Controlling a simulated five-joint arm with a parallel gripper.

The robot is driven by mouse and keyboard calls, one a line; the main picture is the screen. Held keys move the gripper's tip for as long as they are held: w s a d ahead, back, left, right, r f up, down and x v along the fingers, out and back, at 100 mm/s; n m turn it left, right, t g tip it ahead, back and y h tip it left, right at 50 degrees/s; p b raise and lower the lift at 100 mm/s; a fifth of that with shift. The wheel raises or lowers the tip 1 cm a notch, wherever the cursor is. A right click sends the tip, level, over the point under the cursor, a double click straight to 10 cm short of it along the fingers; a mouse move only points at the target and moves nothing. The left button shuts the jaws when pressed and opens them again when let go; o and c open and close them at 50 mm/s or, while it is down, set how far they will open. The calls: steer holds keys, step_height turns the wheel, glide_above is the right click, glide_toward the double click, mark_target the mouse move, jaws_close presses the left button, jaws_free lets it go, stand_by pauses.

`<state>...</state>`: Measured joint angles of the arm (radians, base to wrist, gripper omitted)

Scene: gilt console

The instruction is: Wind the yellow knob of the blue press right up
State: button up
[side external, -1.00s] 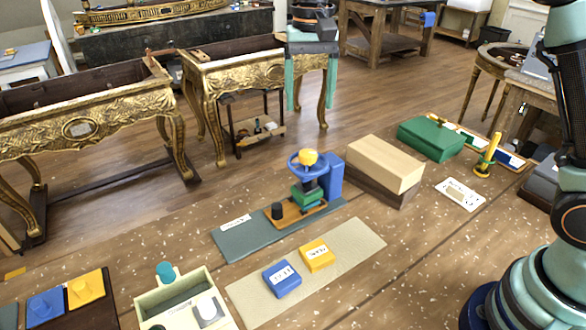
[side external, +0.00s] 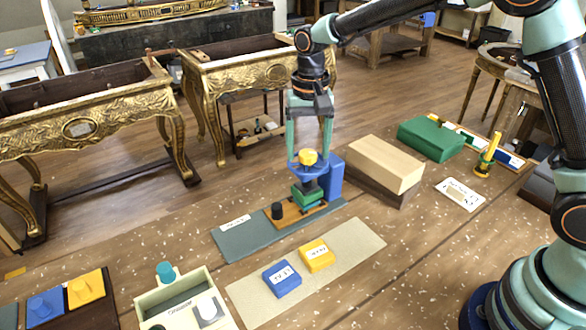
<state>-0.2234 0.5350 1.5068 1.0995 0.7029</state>
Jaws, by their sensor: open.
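The blue press (side external: 331,176) stands on a wooden base (side external: 292,216) on a grey-green mat (side external: 236,241) in the middle of the worktop. Its yellow knob (side external: 308,157) sits on top, at the hub of a blue wheel (side external: 295,168). Green blocks (side external: 307,197) lie under the press head. My gripper (side external: 309,154) points straight down over the press. Its two teal fingers are apart and reach to about the knob's height, one on each side of it. I cannot tell whether they touch the knob.
A black cylinder (side external: 277,211) stands on the wooden base. A blue block (side external: 282,279) and a yellow block (side external: 317,256) lie on a beige mat (side external: 358,244) in front. A pale wooden box (side external: 385,163) stands close on the right. A cream tray (side external: 180,300) is at front left.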

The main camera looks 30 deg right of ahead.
jaws_close()
steer(key=shift+n, duration=0.3)
steer(key=n, duration=0.3)
steer(key=shift+n, duration=2.1)
jaws_free()
